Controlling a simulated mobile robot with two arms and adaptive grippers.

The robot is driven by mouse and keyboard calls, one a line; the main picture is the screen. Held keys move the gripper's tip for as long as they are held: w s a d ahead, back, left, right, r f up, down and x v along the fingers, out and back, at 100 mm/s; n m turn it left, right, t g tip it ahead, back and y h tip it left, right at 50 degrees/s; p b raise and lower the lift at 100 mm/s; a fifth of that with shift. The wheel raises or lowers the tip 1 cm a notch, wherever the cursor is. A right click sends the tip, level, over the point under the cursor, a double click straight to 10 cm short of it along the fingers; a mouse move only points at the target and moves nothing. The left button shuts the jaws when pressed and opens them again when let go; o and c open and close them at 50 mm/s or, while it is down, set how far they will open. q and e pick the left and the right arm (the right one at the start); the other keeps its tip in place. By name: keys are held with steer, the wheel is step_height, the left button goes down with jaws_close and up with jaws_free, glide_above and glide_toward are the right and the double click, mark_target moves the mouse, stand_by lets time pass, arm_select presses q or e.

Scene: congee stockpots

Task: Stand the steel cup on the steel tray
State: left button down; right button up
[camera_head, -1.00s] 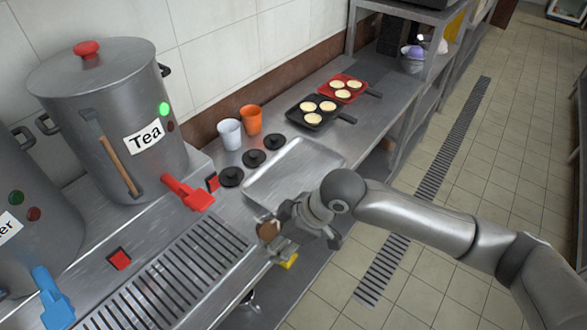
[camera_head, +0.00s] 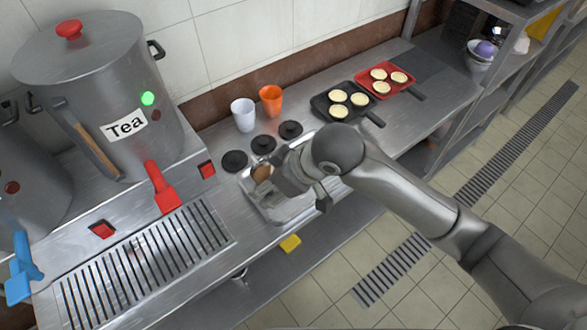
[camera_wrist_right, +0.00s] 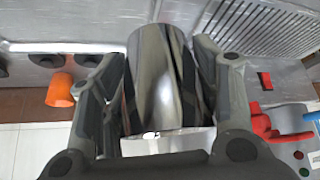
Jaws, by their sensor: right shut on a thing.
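The steel cup (camera_wrist_right: 160,85) is between the fingers of my right gripper (camera_wrist_right: 163,62) in the right wrist view, and the fingers are shut on its sides. In the head view the right gripper (camera_head: 280,180) is over the steel tray (camera_head: 287,208), and a brownish, shiny bit of the cup (camera_head: 262,173) shows at its fingers. The gripper and forearm hide much of the tray. I cannot tell whether the cup touches the tray or how upright it is. My left gripper is out of view.
Several black discs (camera_head: 263,144) lie behind the tray, with a white cup (camera_head: 243,115) and an orange cup (camera_head: 271,100) beyond. A black pan (camera_head: 347,103) and a red pan (camera_head: 390,81) stand right. The tea stockpot (camera_head: 100,95) and drain grate (camera_head: 145,262) are left.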

steer(key=w+d+f, duration=0.1)
steer(key=w+f, duration=0.1)
steer(key=w+d+f+p, duration=0.1)
steer(key=w+f, duration=0.1)
steer(key=w, duration=0.1)
steer(key=w+d+f+p, duration=0.1)
steer(key=w+f, duration=0.1)
steer(key=w, duration=0.1)
steer(key=shift+w+f, duration=0.2)
steer(key=shift+w, duration=0.05)
steer(key=shift+w+f, duration=0.4)
steer(key=shift+f, duration=0.15)
steer(key=shift+w+d+f, duration=0.25)
steer(key=shift+w+f, duration=0.1)
steer(key=shift+f, duration=0.1)
step_height(320, 180, down, 2)
steer(key=shift+s+f+p, duration=0.1)
steer(key=shift+p, duration=0.75)
steer(key=shift+f, duration=0.35)
steer(key=shift+f, duration=0.1)
steer(key=o, duration=1.3)
steer(key=shift+f, duration=0.1)
steer(key=shift+c, duration=0.2)
